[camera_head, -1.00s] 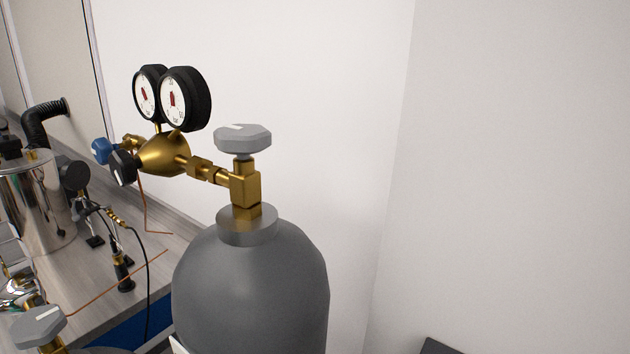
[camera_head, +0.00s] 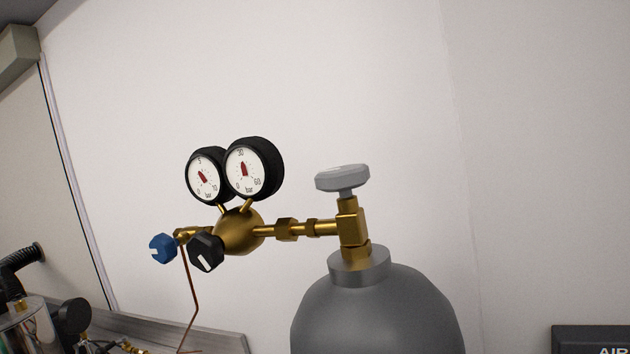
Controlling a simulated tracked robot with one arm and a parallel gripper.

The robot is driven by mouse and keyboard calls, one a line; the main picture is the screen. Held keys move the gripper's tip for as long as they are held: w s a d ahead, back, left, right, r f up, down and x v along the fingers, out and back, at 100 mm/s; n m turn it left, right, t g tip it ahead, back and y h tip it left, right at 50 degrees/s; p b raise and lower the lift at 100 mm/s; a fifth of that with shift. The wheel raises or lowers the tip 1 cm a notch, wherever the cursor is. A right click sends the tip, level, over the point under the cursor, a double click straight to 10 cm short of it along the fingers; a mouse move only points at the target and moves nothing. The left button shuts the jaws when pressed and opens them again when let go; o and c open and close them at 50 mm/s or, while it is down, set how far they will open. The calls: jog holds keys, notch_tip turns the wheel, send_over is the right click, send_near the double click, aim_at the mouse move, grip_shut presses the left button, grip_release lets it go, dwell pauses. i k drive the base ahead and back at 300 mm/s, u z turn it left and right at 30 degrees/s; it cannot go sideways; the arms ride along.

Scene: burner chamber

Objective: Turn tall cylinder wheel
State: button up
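The tall grey cylinder (camera_head: 375,310) stands in the lower middle of the head view, its lower part cut off by the frame. Its grey wheel (camera_head: 342,178) sits on top of the brass valve (camera_head: 350,228), seen nearly edge-on. A brass regulator (camera_head: 239,230) with two round gauges (camera_head: 254,168) extends left from the valve. It carries a black knob (camera_head: 206,252) and a blue knob (camera_head: 163,248). My gripper is not in the view, and nothing is seen touching the wheel.
A bench (camera_head: 185,333) with a metal vessel (camera_head: 28,325) and a black hose (camera_head: 20,258) is at lower left. A thin copper tube (camera_head: 190,300) drops from the regulator. White walls stand behind the cylinder. A dark box marked "AIR" (camera_head: 585,338) is at lower right.

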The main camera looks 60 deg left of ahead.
aim_at(343, 179)
jog(key=u, duration=2.55)
jog(key=k, duration=1.4)
jog(key=z, duration=1.25)
jog(key=i, duration=1.2)
jog(key=u, duration=0.05)
